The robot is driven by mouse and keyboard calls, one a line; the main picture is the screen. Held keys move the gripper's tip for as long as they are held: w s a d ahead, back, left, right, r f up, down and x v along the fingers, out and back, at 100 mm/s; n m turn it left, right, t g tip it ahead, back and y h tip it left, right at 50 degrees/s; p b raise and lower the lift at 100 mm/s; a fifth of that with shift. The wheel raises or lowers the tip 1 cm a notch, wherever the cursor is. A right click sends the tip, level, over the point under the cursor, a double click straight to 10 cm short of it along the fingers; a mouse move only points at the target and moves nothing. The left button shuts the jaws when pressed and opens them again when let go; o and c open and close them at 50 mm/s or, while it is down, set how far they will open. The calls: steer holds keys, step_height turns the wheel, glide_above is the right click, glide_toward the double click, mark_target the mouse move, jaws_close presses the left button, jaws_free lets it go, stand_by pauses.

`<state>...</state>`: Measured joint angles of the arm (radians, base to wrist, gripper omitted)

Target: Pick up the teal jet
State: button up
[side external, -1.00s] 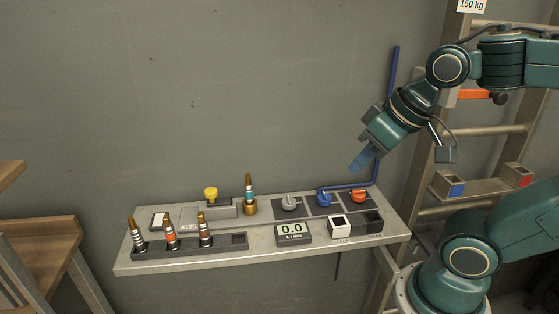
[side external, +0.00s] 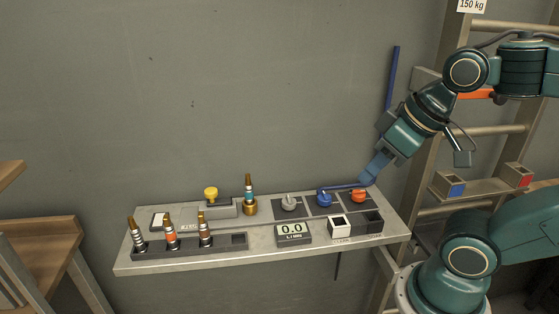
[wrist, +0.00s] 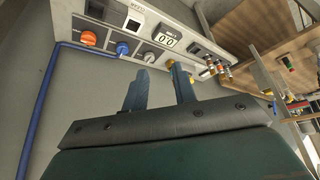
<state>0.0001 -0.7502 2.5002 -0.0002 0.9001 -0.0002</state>
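The teal jet (side external: 249,188), with a brass tip and a teal and white band, stands upright in a brass socket (side external: 250,208) on the bench. My gripper (side external: 369,179) is well to the right of it, above the bench's right end near the blue and orange knobs. In the wrist view the two fingers (wrist: 160,88) are apart with nothing held between them. A brass-coloured part shows behind the right finger there; I cannot tell clearly whether it is the jet.
Several other jets stand in a dark rack (side external: 190,245) at the front left. A yellow knob (side external: 211,193), grey knob (side external: 289,202), blue knob (side external: 324,199) and orange knob (side external: 358,196) line the back. A display (side external: 292,234) and white square cup (side external: 339,226) sit in front. A blue pipe (side external: 391,80) rises behind.

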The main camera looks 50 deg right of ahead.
steer(key=o, duration=0.3)
